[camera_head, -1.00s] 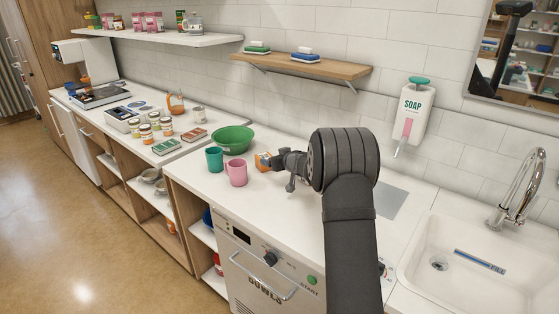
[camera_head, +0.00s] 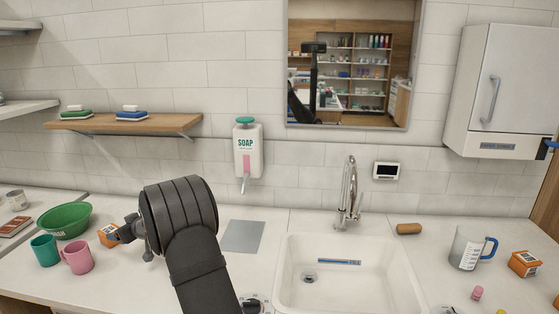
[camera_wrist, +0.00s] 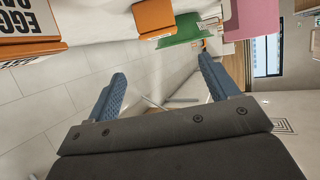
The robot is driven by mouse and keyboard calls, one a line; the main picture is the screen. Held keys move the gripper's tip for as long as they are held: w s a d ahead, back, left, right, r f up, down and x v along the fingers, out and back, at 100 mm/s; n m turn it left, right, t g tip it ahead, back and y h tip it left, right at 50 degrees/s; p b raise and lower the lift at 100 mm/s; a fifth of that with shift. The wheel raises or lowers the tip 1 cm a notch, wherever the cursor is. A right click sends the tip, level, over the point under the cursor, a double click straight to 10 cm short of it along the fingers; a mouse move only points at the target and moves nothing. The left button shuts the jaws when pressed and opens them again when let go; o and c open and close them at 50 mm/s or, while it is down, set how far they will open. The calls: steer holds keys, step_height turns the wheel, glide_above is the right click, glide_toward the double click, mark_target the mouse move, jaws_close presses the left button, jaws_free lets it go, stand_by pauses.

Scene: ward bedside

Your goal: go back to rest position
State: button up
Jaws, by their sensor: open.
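My gripper (camera_head: 122,234) is over the left counter in the head view, to the left of the sink. In the wrist view my gripper (camera_wrist: 158,85) shows two blue fingers spread wide with nothing between them. An orange box (camera_head: 108,235) is just behind the fingers in the head view; it seems to be the orange box (camera_wrist: 154,17) beyond the fingers in the wrist view. I cannot tell from the head view how far apart they are.
A pink mug (camera_head: 77,257), teal mug (camera_head: 44,250) and green bowl (camera_head: 64,220) stand left of my gripper. The sink (camera_head: 345,275) has a tall faucet (camera_head: 349,190). A soap dispenser (camera_head: 247,150) hangs above a grey mat (camera_head: 244,236). A measuring jug (camera_head: 467,248) and orange box (camera_head: 525,264) stand at right.

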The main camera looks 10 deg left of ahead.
mark_target(109, 229)
steer(key=x, duration=1.1)
steer(key=shift+a+f, duration=0.25)
steer(key=shift+f, duration=0.2)
steer(key=shift+r, duration=0.2)
